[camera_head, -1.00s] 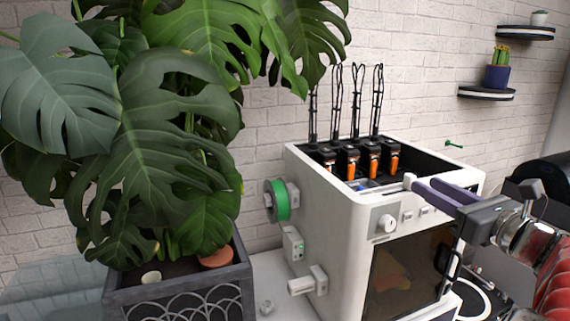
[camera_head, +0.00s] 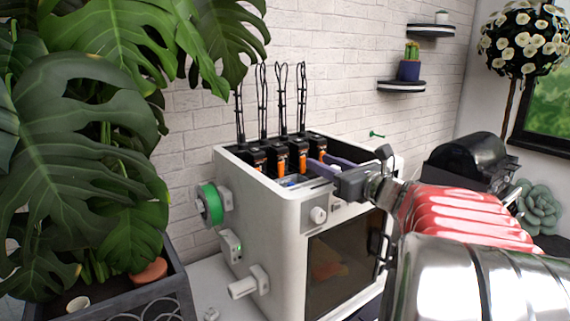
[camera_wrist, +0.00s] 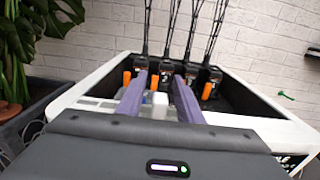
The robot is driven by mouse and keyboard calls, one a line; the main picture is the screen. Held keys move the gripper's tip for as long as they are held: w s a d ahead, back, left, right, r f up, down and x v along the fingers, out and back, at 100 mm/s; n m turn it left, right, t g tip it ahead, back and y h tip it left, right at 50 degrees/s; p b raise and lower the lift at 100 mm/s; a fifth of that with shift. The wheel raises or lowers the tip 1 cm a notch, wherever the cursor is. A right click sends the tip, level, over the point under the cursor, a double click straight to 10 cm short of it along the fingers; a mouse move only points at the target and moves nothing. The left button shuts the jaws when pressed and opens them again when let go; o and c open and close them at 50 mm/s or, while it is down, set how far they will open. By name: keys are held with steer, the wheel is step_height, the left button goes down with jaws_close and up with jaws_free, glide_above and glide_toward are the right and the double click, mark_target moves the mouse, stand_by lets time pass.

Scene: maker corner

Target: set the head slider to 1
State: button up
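The white printer (camera_head: 285,240) stands on a light table, with several black and orange heads (camera_head: 281,160) in a row in its open top. They also show in the wrist view (camera_wrist: 208,90). My gripper (camera_head: 320,161) reaches in over the printer's top from the right. In the wrist view its two purple fingers (camera_wrist: 160,77) are apart and point at the heads. A small white block (camera_wrist: 159,103), perhaps the slider's knob, shows between the fingers. I cannot tell whether they touch it. Scale markings for the slider are not readable.
A large potted plant (camera_head: 90,140) overhangs the printer's left side. A green spool (camera_head: 211,204) sticks out from that side. A round knob (camera_head: 318,215) is on the front. Black cables rise behind the heads. Wall shelves (camera_head: 402,86) are at the back right.

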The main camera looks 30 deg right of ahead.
steer(key=shift+c, duration=0.2)
jaws_close()
stand_by(0.6)
